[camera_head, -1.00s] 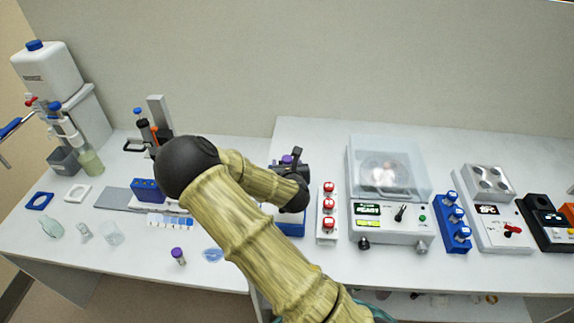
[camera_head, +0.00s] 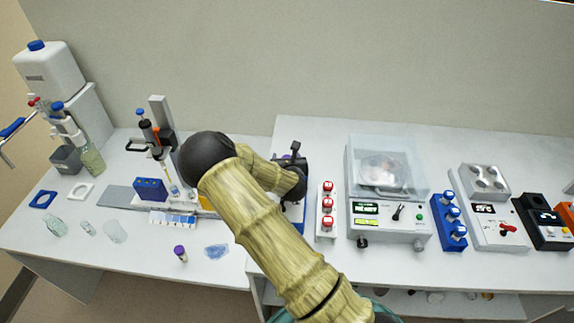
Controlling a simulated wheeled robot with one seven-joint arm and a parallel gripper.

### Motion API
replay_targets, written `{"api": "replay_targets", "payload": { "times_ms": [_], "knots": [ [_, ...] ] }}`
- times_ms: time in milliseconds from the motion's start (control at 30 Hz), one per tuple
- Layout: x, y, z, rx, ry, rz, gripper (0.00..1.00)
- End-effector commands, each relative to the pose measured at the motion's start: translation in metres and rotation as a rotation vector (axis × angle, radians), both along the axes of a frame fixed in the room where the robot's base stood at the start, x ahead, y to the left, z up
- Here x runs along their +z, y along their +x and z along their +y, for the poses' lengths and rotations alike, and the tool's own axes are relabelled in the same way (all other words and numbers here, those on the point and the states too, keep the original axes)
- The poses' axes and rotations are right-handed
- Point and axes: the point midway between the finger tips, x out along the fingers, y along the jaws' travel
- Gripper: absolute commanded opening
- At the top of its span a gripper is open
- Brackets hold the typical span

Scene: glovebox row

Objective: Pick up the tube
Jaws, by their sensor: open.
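A small purple-capped tube (camera_head: 181,254) stands upright on the left white bench near its front edge, left of my arm. Another purple cap (camera_head: 295,146) shows at my gripper (camera_head: 291,160), above a blue rack (camera_head: 299,222) at the left end of the right bench. My gripper is open; its fingers are small and dark, and my forearm covers part of them. I cannot tell whether the fingers are around this cap or behind it. The body of that tube is hidden.
A rack with red-capped items (camera_head: 327,212) and a clear-lidded machine (camera_head: 387,195) stand right of my gripper. A blue block (camera_head: 150,189), a dispenser stand (camera_head: 160,125) and glassware (camera_head: 115,231) are on the left bench. Its front strip has some free room.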

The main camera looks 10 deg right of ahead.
Motion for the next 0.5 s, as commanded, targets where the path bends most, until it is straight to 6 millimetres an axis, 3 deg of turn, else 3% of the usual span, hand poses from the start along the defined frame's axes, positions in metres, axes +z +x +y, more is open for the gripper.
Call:
{"api": "replay_targets", "payload": {
  "times_ms": [200, 433, 500],
  "knots": [
    [0.0003, -0.0001, 0.0000, 0.000, 0.000, 0.000, 0.57],
    [0.0003, -0.0002, -0.0001, 0.000, 0.000, 0.000, 0.13],
    [0.0004, -0.0002, -0.0001, 0.000, 0.000, 0.000, 0.05]
  ]
}}
